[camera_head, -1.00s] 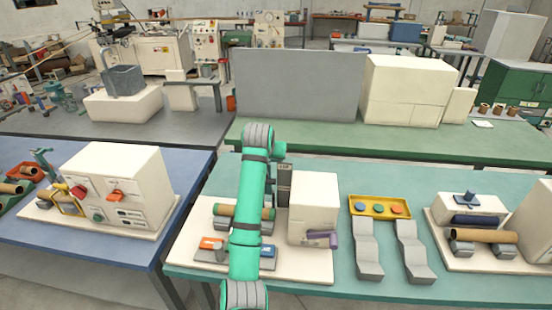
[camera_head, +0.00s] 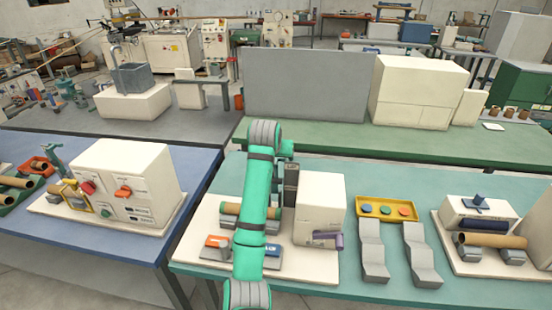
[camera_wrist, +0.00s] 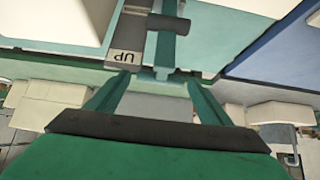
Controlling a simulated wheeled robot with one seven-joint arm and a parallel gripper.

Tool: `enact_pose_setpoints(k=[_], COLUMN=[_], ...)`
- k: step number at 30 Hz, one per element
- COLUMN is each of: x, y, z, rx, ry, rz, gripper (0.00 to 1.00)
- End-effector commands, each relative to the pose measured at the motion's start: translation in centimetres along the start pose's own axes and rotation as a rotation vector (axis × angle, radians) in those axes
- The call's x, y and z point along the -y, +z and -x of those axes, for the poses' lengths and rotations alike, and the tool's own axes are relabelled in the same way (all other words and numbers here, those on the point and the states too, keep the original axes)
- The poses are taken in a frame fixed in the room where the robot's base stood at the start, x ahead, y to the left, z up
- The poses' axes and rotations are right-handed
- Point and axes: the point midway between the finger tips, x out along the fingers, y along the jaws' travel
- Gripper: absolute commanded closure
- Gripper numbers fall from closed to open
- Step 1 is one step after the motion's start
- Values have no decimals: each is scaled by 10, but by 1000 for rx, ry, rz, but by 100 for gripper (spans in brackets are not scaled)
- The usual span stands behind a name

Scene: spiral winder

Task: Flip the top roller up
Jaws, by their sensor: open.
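The winder's white housing (camera_head: 321,205) stands on a pale base (camera_head: 312,268) in the head view. A brown tube (camera_head: 231,208) lies across the base, partly behind my green arm. I cannot make out the top roller for sure. In the wrist view my gripper (camera_wrist: 155,85) is open, its two green fingers spread apart. Beyond the fingertips are a plate marked UP (camera_wrist: 124,57) and a teal bar (camera_wrist: 163,50) with a dark crosspiece. I see no contact with the fingers. My fingertips cannot be made out in the head view.
An orange part (camera_head: 217,241) and a blue part (camera_head: 271,250) sit at the base's front. A yellow tray (camera_head: 361,208) and two grey stepped pieces (camera_head: 372,250) stand to the right. Another machine (camera_head: 125,180) is on the blue table at left.

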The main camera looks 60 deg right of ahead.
Motion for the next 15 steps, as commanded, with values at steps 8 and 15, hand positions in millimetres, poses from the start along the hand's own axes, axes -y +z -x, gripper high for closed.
enact_pose_setpoints(k=[8,15], x=[0,-3], y=[0,0], z=[53,79], rx=[-1,2], ry=[0,3], rz=[1,-3], gripper=[27,27])
